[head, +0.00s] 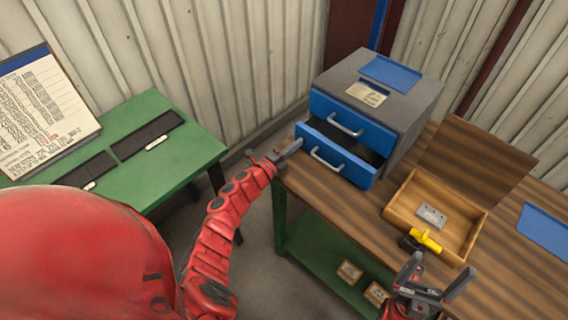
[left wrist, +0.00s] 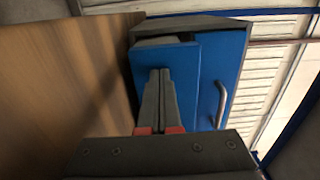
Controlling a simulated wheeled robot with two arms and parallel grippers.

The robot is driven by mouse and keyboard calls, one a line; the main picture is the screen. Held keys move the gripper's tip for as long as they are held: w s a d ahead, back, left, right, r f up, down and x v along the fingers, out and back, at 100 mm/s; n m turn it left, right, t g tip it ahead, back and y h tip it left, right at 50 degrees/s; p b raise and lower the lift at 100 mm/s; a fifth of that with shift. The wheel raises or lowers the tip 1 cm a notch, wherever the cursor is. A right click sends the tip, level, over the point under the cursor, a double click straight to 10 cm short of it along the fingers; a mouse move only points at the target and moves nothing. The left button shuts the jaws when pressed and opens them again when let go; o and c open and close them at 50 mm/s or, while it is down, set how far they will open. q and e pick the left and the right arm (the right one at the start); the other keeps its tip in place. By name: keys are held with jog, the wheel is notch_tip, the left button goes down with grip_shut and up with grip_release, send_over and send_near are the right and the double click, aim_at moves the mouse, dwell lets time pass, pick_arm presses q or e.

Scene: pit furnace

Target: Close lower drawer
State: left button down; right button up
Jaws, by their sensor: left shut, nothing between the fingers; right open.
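A grey cabinet (head: 404,97) with two blue drawers stands on the wooden workbench. The lower drawer (head: 335,155) sticks out, and its dark inside shows behind its front. The upper drawer (head: 352,125) looks shut. My left gripper (head: 293,148) is shut and empty, just left of the lower drawer's front. In the left wrist view the shut fingers (left wrist: 160,82) overlap the blue front of the lower drawer (left wrist: 205,60); I cannot tell whether they touch it. My right gripper (head: 440,275) is open and empty, near the bench's front edge at the lower right.
An open wooden box (head: 398,205) holds a small metal plate (head: 432,215). A yellow and black tool (head: 426,241) lies at its near edge. A blue tray (head: 545,230) lies at the right. A green table (head: 150,185) stands at the left. Bench surface before the drawer is clear.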

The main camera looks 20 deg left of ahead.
pick_arm(q)
jog(key=b+x, duration=0.3)
jog(key=x, duration=0.3)
jog(key=shift+w+f, duration=0.15)
jog(key=shift+w, duration=0.4)
jog(key=shift+r, duration=0.35)
jog(key=shift+r, duration=0.15)
